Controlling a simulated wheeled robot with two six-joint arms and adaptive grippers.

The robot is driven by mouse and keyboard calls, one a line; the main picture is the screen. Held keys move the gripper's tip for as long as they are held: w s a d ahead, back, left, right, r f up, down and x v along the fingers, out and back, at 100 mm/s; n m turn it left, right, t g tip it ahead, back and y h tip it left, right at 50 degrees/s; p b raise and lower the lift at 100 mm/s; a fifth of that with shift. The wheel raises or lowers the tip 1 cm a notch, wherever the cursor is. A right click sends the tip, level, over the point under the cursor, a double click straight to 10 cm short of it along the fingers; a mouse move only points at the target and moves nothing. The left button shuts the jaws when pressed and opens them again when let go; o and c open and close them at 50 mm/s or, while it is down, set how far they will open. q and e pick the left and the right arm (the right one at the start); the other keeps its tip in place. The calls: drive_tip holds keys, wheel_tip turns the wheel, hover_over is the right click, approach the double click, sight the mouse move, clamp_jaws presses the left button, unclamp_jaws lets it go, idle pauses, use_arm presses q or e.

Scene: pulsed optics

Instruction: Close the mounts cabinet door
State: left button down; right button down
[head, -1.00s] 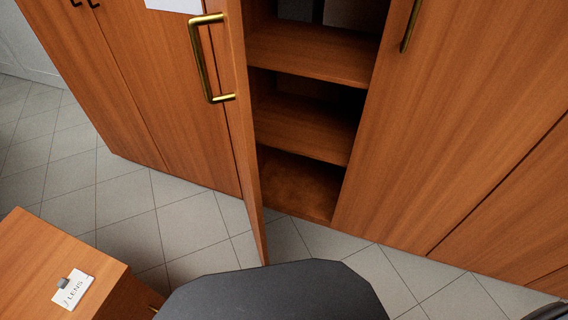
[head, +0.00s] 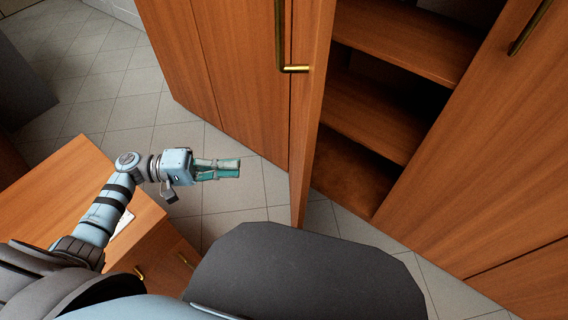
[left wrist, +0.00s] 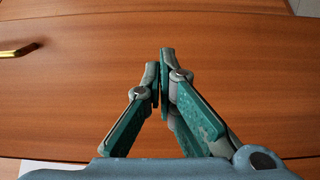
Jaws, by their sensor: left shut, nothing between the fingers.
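The mounts cabinet door (head: 309,110) stands open, seen nearly edge-on in the head view, with a brass handle (head: 280,40) on its left side. Right of it, the open cabinet shows wooden shelves (head: 370,110). My left gripper (head: 238,168) is shut and empty, left of the door and apart from it, with its fingers pointing towards the door. In the left wrist view my left gripper (left wrist: 162,65) has its fingertips together before a wooden panel with a brass handle at left; I cannot tell which panel. My right gripper is not in view.
A low wooden drawer unit (head: 60,180) stands at the left, under my left arm. Closed wooden cabinet panels (head: 250,60) stand left of the open door, and another panel (head: 480,150) stands right of the shelves. Tiled floor (head: 250,200) is clear between drawer unit and cabinet.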

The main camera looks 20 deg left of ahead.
sight(301, 165)
use_arm(q)
drive_tip(key=x, duration=1.3)
drive_tip(key=shift+w+f, duration=0.15)
drive_tip(key=shift+d, duration=0.1)
